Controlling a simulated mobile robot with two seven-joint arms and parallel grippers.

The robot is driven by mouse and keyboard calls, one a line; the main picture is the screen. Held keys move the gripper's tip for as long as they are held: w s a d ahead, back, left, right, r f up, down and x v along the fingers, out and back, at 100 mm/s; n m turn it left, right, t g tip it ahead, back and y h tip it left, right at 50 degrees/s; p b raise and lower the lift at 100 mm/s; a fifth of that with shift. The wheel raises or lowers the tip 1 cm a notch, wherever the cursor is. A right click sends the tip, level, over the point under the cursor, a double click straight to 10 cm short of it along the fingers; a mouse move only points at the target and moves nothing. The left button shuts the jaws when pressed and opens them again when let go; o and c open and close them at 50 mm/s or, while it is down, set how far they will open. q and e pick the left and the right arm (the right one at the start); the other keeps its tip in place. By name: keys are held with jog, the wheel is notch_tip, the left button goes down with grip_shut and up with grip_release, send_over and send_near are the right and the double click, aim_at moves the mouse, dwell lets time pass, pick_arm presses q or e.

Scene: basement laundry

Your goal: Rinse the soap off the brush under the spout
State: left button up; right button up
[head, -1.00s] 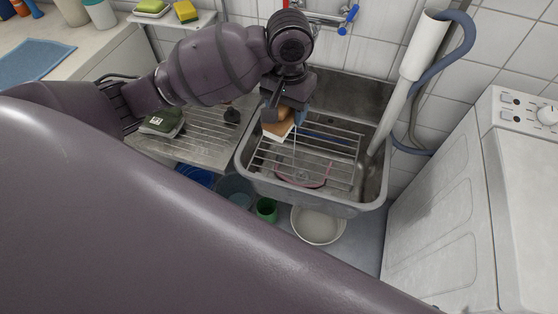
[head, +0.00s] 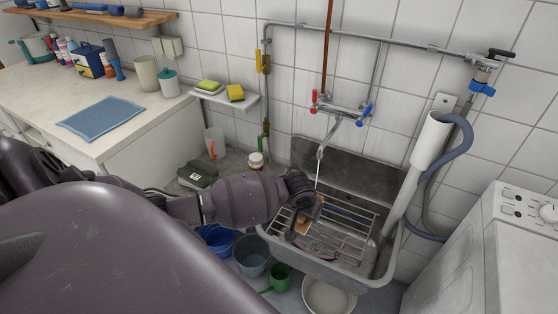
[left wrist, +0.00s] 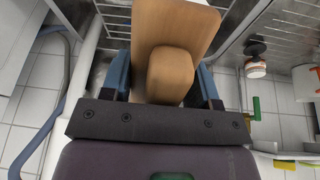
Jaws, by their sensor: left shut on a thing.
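The brush (head: 305,224) has a wooden block with a rounded wooden grip on its back, which fills the middle of the left wrist view (left wrist: 170,75). My left gripper (head: 312,208) is shut on that grip, with its blue fingers on either side. It holds the brush low over the sink (head: 385,270), above the wire rack. The spout (head: 322,150) is above and behind it, and a thin pale stream drops from its mouth toward the gripper. Whether the stream meets the brush is hidden, as are the bristles and any soap. My right gripper is not in view.
The wire rack (head: 345,228) spans the sink. A grey pipe with a blue hose (head: 465,140) stands at the sink's right, beside a white washing machine (head: 480,250). A small shelf with sponges (head: 225,98) is behind left. Buckets and a white basin (head: 328,296) are below.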

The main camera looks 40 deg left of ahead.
pick_arm(q)
jog(key=s+a+f+t+p, duration=0.1)
jog(key=s+a+f+p, duration=0.1)
jog(key=s+a+f, duration=0.3)
jog(key=w+f+b, duration=0.2)
jog(key=w+b, duration=0.3)
jog(key=w, duration=0.2)
jog(key=w+a+f+b, duration=0.1)
jog(key=w+f+b, duration=0.1)
jog(key=w+b, duration=0.3)
jog(key=shift+w+f+t+b, duration=0.25)
jog(key=shift+w+t+b, duration=0.1)
jog(key=shift+w, duration=0.8)
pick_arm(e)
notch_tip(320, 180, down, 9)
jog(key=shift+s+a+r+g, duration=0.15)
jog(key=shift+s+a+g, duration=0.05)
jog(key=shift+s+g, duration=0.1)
